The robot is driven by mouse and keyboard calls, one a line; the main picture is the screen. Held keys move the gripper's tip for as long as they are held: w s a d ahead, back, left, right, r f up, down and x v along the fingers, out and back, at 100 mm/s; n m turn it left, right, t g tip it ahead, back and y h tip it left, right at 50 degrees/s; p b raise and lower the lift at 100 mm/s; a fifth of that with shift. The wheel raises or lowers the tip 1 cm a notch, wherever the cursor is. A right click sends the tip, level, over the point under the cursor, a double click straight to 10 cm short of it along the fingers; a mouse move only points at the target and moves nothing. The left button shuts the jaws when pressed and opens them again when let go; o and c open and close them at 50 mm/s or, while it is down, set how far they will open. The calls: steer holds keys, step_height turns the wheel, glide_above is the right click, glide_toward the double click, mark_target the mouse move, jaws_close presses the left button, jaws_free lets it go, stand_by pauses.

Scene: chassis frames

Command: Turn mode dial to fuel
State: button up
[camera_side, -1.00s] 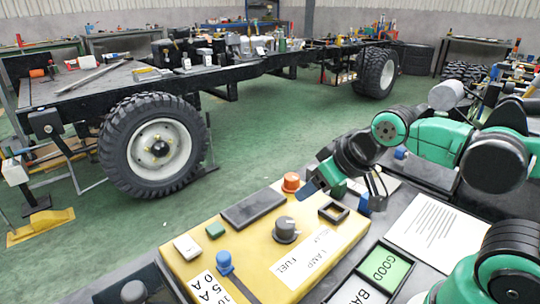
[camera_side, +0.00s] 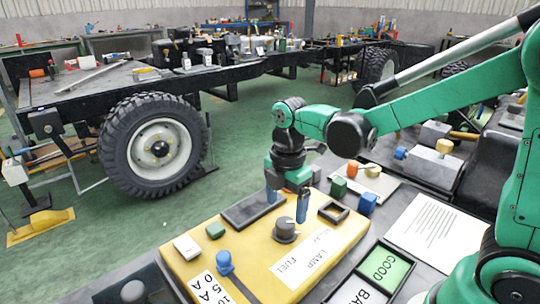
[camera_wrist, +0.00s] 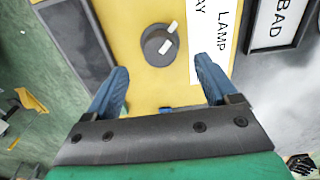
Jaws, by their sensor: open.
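The mode dial (camera_side: 285,230) is a dark grey round knob on a yellow panel (camera_side: 180,262). It also shows in the wrist view (camera_wrist: 152,51), with a white pointer mark and a second white mark toward the upper right. A white label card (camera_side: 303,262) beside it reads LAMP and FUEL, with a third, partly legible word. My gripper (camera_side: 287,207) points down with its two blue fingers apart and empty. In the side view it is close behind the dial; in the wrist view the dial lies just beyond the fingertips, between their lines. Contact is not visible.
The panel also carries a dark rectangular plate (camera_side: 246,212), a green button (camera_side: 215,230), a white switch (camera_side: 187,246), a blue knob (camera_side: 225,262) and a black square frame (camera_side: 333,212). GOOD (camera_side: 385,267) and BAD (camera_side: 356,292) trays lie to the right.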

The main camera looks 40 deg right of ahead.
mark_target(285, 222)
steer(key=shift+f, duration=2.55)
jaws_close()
